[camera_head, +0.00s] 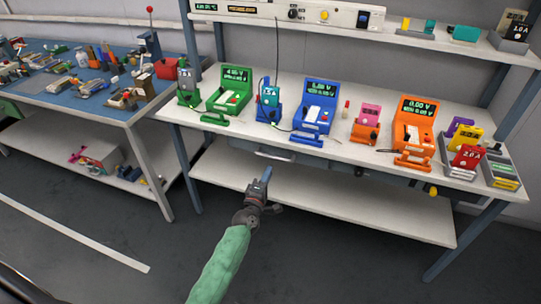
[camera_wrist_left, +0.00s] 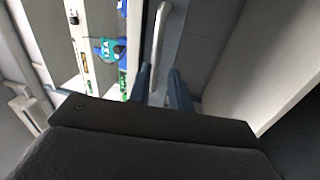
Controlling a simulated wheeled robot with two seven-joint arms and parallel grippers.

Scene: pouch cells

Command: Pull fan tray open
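A tray or drawer front with a pale bar handle (camera_head: 275,156) sits under the front edge of the white workbench, left of its middle. It looks closed; no label shows that names it a fan tray. In the left wrist view the bar handle (camera_wrist_left: 163,35) runs up the picture on a blue-grey front (camera_wrist_left: 188,45). My left gripper (camera_head: 266,174) is below and a little left of the handle in the head view, apart from it. Its two fingers (camera_wrist_left: 160,85) stand apart with nothing between them, and the handle lies beyond their tips. My right gripper is not in view.
The white bench top (camera_head: 340,151) carries a green charger (camera_head: 230,90), a blue charger (camera_head: 316,105), an orange charger (camera_head: 413,125) and several pouch cells. A lower shelf (camera_head: 325,205) lies below the handle. A blue side table (camera_head: 75,92) stands left. The floor in front is clear.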

